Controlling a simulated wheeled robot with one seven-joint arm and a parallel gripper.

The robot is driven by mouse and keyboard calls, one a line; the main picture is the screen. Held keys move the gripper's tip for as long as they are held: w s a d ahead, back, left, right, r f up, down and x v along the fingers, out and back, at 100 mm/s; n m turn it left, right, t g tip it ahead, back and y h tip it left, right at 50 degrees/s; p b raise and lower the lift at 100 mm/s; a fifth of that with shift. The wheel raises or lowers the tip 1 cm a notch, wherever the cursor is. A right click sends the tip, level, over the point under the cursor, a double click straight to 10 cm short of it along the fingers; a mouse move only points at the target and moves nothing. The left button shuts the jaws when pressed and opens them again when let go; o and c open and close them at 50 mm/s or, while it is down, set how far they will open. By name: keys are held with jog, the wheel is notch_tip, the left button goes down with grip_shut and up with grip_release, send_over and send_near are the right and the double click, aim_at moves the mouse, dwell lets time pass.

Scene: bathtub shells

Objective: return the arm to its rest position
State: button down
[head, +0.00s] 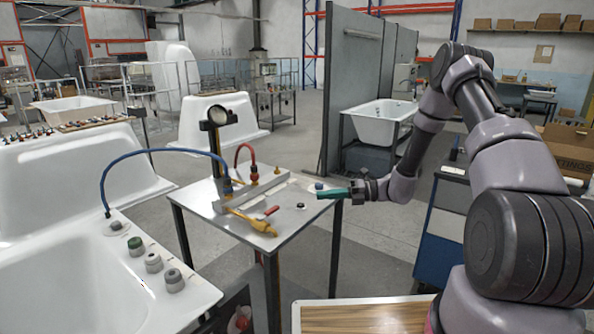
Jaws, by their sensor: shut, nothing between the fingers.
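My gripper (328,193) is at the end of my arm (420,140), which reaches in from the right and bends down at the elbow. Its green fingers are shut and empty, pointing left over the right edge of a metal worktable (310,217). The gripper looks a little above the tabletop. The exact gap cannot be told.
A gauge (218,115) on a post, a blue hose (150,152), a red hose (246,147) and a yellow tool (258,224) are on the worktable. White tub shells (70,270) stand left. A blue cabinet (441,235) stands right, a grey partition (355,80) behind.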

jog(key=s+d+r+n+g+h, duration=0.1)
jog(key=s+r+n+h, duration=0.3)
jog(key=r, duration=0.3)
jog(key=s+d+r+n+h, duration=0.1)
jog(key=s+d+r+n, duration=0.1)
jog(key=s+r+n, duration=0.4)
jog(key=s+d+r+n+g+h, duration=0.1)
jog(key=s+r+n+h, duration=0.15)
jog(key=r+n, duration=0.5)
jog(key=s+d+r+n+t+h, duration=0.3)
jog(key=s+d+r+n+t, duration=0.1)
jog(key=s+r, duration=0.3)
jog(key=s+d+r+n+t+h, duration=0.3)
jog(key=s+d+r+n+h, duration=0.1)
jog(key=s+r+n, duration=0.3)
jog(key=shift+s+d+r+t, duration=0.3)
jog(key=shift+s+d+t, duration=0.1)
jog(key=shift+s+d, duration=0.55)
